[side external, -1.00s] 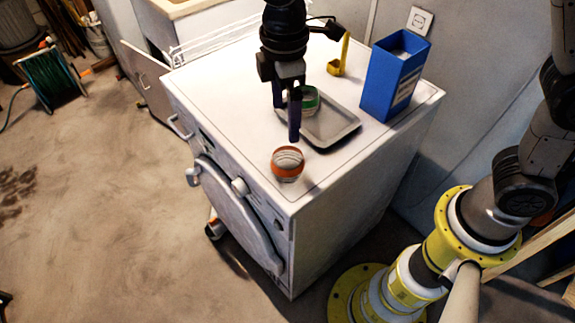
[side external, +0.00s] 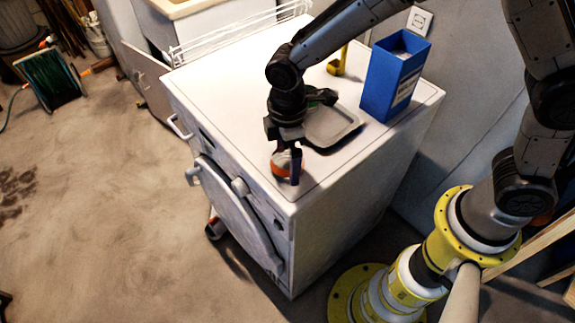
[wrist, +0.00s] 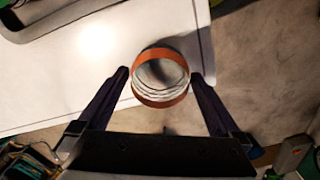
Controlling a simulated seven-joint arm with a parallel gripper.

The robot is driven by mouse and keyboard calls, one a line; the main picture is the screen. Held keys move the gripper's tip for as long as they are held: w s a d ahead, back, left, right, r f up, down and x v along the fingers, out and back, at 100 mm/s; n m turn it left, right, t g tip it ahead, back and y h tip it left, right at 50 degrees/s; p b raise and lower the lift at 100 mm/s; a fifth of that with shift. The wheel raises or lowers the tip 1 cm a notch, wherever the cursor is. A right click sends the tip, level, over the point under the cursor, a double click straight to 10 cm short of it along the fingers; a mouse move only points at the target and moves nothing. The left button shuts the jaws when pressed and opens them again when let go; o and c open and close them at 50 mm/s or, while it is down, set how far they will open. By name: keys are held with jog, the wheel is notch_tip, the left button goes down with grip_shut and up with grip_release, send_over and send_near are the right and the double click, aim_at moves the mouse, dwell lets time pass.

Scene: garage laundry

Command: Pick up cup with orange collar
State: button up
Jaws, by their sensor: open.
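The cup with the orange collar (side external: 279,165) stands on the white washing machine top near its front corner. In the wrist view I look down into the cup (wrist: 160,99), with its orange ring around a pale ribbed inside. My gripper (side external: 290,168) is low over it and partly hides it in the side view. In the wrist view my gripper (wrist: 160,74) is open, with one dark finger on each side of the cup. I cannot tell whether either finger touches it.
A grey tray (side external: 345,136) lies behind my gripper; the green-banded cup there is mostly hidden. A blue box (side external: 394,80) and a yellow object (side external: 338,65) stand farther back. The machine's front edge (side external: 247,167) is close to the cup. The left part of the top is clear.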

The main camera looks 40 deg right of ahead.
jog(key=shift+f, duration=0.25)
jog(key=c, duration=1.2)
jog(key=shift+o, duration=0.2)
jog(key=shift+r, duration=0.15)
